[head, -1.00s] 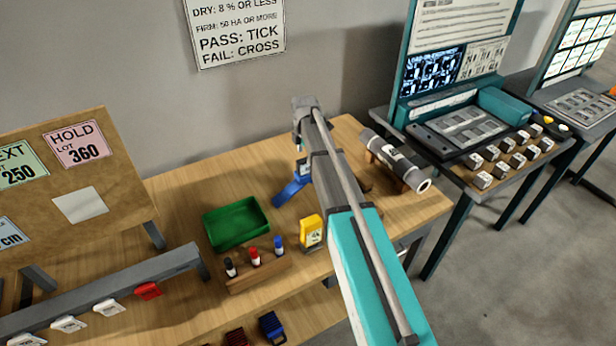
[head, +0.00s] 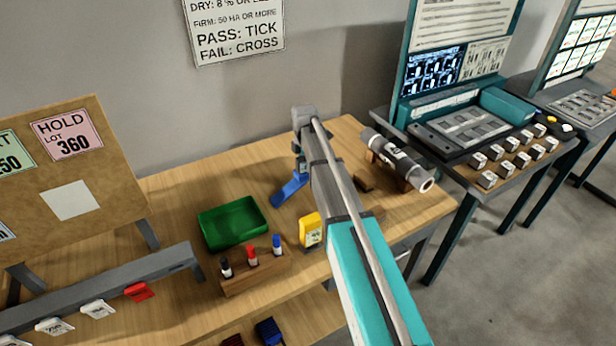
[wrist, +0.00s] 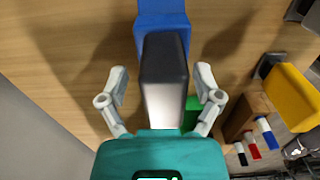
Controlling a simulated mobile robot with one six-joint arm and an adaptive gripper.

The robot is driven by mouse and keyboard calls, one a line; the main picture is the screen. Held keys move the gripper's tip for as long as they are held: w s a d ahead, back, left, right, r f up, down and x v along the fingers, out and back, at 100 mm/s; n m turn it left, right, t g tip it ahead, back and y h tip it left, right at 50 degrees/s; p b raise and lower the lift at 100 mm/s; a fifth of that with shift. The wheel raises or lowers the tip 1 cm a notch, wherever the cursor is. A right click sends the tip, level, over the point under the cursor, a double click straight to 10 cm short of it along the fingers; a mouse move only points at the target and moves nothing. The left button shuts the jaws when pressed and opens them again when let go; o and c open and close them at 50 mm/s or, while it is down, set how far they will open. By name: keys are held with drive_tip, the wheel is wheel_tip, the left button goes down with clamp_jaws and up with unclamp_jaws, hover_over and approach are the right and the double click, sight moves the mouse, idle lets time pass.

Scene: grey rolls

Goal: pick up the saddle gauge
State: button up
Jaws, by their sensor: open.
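What I take to be the saddle gauge has a blue base (head: 290,190) on the wooden bench and a dark grey upright body. In the wrist view its blue part (wrist: 163,18) is at the top and its dark body (wrist: 165,62) stands towards the camera. My gripper (wrist: 161,74) is open, one pale finger on each side of the dark body. Gaps show on both sides, so neither finger seems to touch it. In the head view my arm hides much of the gauge, and I cannot make out the fingers clearly.
A green tray (head: 232,225), a wooden block with markers (head: 252,274) and a yellow device (head: 311,229) stand close by. A grey roll (head: 398,160) rests on supports to the right. A board (head: 70,160) stands left. The bench's back strip is mostly clear.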

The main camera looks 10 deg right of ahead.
idle(0.4)
clamp_jaws()
